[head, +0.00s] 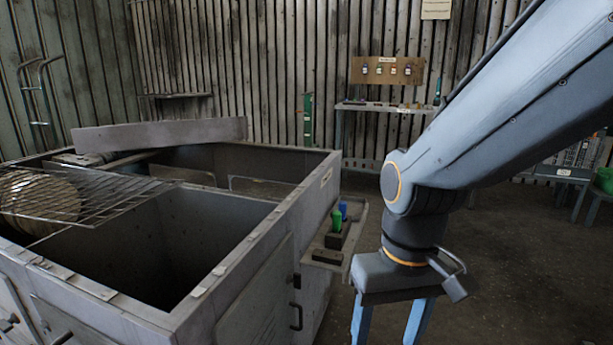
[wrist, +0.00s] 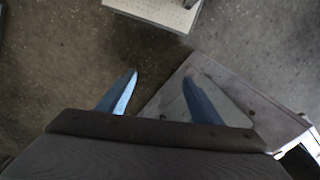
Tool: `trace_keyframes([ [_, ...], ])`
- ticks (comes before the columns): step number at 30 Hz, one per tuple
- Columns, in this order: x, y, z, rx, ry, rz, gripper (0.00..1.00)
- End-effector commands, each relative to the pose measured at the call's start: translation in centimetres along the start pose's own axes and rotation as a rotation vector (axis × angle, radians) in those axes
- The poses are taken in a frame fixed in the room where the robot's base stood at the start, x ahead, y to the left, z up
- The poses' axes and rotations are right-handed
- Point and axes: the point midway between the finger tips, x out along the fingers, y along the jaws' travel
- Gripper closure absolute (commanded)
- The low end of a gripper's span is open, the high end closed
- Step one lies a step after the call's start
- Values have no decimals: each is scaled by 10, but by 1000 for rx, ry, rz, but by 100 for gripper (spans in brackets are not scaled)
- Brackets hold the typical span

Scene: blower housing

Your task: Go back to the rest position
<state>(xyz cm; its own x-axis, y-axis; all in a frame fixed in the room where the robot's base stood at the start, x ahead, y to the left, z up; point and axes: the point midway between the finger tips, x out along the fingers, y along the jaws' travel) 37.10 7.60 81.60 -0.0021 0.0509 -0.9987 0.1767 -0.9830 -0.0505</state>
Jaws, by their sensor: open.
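My gripper (head: 390,332) hangs pointing down at the right of the housing's side tray in the head view. Its two blue fingers are apart, with nothing seen between them; their tips are cut off by the lower edge. In the wrist view, my gripper (wrist: 160,81) shows its fingers spread over brown floor. The right finger overlaps a flat pale panel (wrist: 220,82); I cannot tell how far below it lies. The large grey blower housing (head: 250,262) stands at the left with its top open.
A wire guard (head: 110,190) covers a round fan part on the housing. A side tray (head: 357,222) holds a green-handled tool (head: 337,221) and a blue one. A workbench (head: 385,108) stands against the back wall. Open floor (head: 520,270) lies right of my gripper.

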Motion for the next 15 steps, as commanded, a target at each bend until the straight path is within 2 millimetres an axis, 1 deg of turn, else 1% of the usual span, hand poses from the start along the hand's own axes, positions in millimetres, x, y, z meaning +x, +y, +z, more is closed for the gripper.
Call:
trace_keyframes([
  [1,-7,2,1,9,-1,3,41],
  [8,-22,15,1,47,0,14,41],
  [11,-32,24,3,71,-1,20,41],
  [15,-50,40,7,115,-4,31,41],
])
